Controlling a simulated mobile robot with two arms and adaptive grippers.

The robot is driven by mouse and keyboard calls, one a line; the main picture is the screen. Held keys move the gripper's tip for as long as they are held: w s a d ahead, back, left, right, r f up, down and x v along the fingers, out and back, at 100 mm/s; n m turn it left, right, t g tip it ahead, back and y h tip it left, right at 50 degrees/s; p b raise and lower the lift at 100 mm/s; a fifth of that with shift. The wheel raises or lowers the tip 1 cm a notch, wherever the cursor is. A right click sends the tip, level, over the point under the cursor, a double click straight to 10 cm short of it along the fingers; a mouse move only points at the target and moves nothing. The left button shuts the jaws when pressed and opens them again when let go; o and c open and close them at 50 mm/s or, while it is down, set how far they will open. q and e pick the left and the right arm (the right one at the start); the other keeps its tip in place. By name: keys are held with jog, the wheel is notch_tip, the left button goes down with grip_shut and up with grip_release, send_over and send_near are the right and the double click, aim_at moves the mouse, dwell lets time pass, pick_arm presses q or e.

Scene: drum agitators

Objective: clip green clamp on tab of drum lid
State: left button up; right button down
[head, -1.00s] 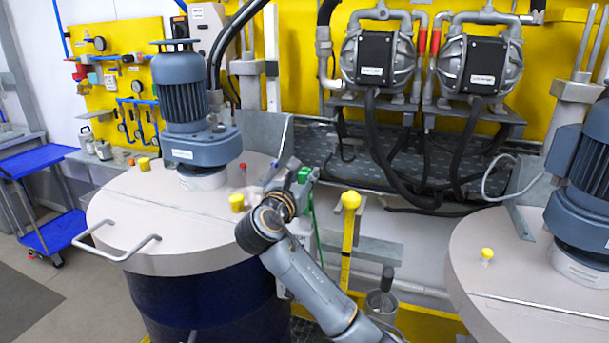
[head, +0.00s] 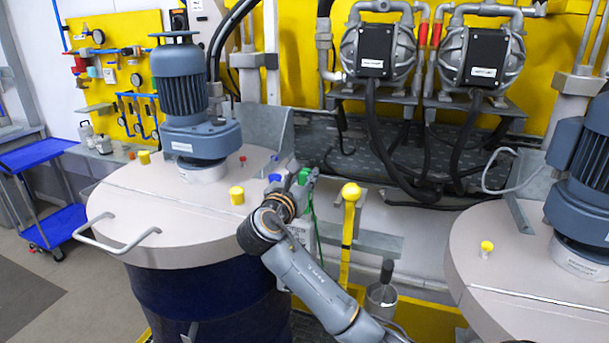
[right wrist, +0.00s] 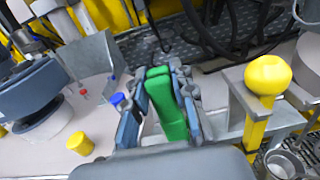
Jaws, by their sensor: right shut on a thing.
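My right gripper (head: 292,180) is shut on the green clamp (head: 304,176), at the right rear edge of the left drum's pale lid (head: 135,205). The right wrist view shows the clamp (right wrist: 167,105) upright between the two fingers of the gripper (right wrist: 163,88). A grey upright plate (head: 266,127) stands at the back of the lid, and it also shows in the right wrist view (right wrist: 92,62), left of the clamp. I cannot make out which part is the tab, nor any contact between clamp and lid. My left gripper is not in view.
A grey-blue motor (head: 190,100) stands on the lid. A yellow cap (head: 237,195) and a blue cap (right wrist: 117,98) are left of the gripper. A yellow-knobbed post (head: 351,192) stands close on its right. A second drum lid (head: 480,250) is at the right.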

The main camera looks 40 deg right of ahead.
jog(key=shift+f, duration=0.3)
jog(key=shift+f, duration=0.45)
jog(key=shift+f, duration=0.15)
jog(key=c, duration=1)
grip_release()
jog(key=shift+c, duration=0.2)
jog(key=v, duration=1.2)
